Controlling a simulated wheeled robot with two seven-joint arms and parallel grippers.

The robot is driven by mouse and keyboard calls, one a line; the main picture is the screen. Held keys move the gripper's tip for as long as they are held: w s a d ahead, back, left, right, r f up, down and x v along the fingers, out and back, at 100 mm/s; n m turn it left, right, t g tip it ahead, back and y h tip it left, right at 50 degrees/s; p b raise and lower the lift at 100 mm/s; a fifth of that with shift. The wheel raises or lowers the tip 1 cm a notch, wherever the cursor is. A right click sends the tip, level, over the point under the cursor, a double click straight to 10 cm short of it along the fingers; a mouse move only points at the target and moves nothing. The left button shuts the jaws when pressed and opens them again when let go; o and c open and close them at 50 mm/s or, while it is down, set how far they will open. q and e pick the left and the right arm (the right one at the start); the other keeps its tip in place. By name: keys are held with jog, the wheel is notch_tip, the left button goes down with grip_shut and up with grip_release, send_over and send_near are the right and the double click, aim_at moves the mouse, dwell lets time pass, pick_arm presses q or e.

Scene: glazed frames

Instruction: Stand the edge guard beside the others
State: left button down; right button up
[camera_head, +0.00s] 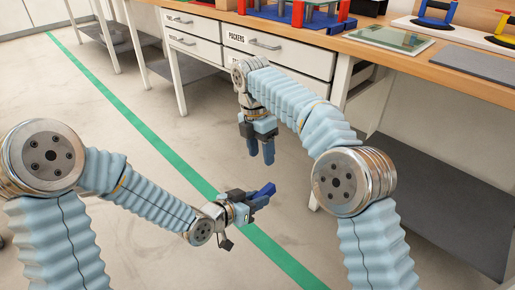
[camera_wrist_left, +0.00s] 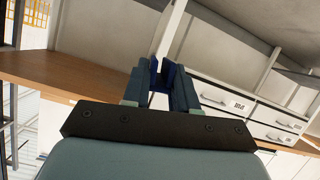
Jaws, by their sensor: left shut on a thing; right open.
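My left gripper (camera_head: 265,195) is low in front of the bench, above the floor near the green line, its fingers pointing right. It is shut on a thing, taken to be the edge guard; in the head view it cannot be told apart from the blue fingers. In the left wrist view a narrow dark blue piece (camera_wrist_left: 154,74) shows between the fingers, too small to tell its shape. My right gripper (camera_head: 261,156) hangs fingers down in front of the drawers, open and empty. No standing edge guards can be made out for certain.
The wooden bench (camera_head: 460,82) runs across the upper right. White drawers (camera_head: 277,47) hang below. Floor at left is clear.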

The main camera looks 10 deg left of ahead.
notch_tip(320, 180, down, 11)
jog(key=s+d+n, duration=0.1)
jog(key=s+n, duration=0.1)
jog(key=shift+r, duration=0.15)
dwell(0.3)
jog(key=shift+d, duration=0.1)
jog(key=shift+c, duration=0.5)
pick_arm(q)
jog(key=shift+d, duration=0.15)
pick_arm(e)
grip_shut()
pick_arm(q)
jog(key=c, duration=0.9)
grip_release()
jog(key=shift+s, duration=0.1)
jog(key=shift+o, duration=0.6)
